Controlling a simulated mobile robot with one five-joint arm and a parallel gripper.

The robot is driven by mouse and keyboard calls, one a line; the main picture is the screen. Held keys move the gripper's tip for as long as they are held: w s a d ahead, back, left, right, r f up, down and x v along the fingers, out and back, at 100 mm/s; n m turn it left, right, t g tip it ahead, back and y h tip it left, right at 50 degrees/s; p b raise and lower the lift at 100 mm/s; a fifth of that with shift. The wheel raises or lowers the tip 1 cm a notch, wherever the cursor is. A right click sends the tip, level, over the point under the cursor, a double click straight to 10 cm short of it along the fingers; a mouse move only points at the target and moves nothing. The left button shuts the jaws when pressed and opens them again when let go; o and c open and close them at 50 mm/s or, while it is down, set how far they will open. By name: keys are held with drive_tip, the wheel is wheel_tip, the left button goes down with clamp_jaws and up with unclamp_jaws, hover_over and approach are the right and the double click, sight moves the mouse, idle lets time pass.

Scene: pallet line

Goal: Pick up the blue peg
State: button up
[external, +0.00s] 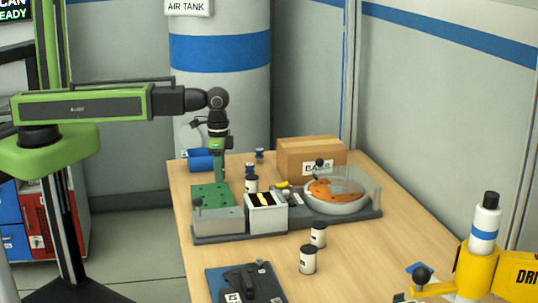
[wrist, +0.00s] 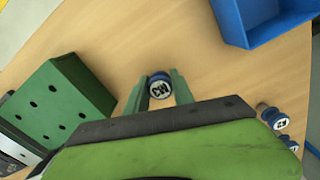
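The fingers are apart, one on each side of the peg. I cannot tell whether either touches it. In the external view my gripper (external: 220,170) points down behind the green-topped block, and the peg between its fingers cannot be made out.
The green block with holes (wrist: 62,103) stands close on the left in the wrist view. A blue bin (wrist: 262,22) is at the upper right. A cardboard box (external: 310,158) and a glass-covered bowl (external: 337,203) stand further right on the table. Bare wood lies beyond the fingers.

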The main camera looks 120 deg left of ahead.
clamp_jaws()
drive_tip(key=shift+r, duration=0.15)
drive_tip(key=shift+r+p, duration=0.25)
drive_tip(key=shift+p, duration=0.15)
drive_tip(key=r+p, duration=0.2)
drive_tip(key=d+r+p, duration=0.1)
drive_tip(key=r+p, duration=0.1)
drive_tip(key=shift+r+p, duration=0.3)
drive_tip(key=d+r+p, duration=0.2)
drive_tip(key=d, duration=0.8)
drive_tip(key=shift+w+d+r+p, duration=0.15)
drive_tip(key=shift+d+r+p, duration=0.15)
drive_tip(key=shift+d+r, duration=0.05)
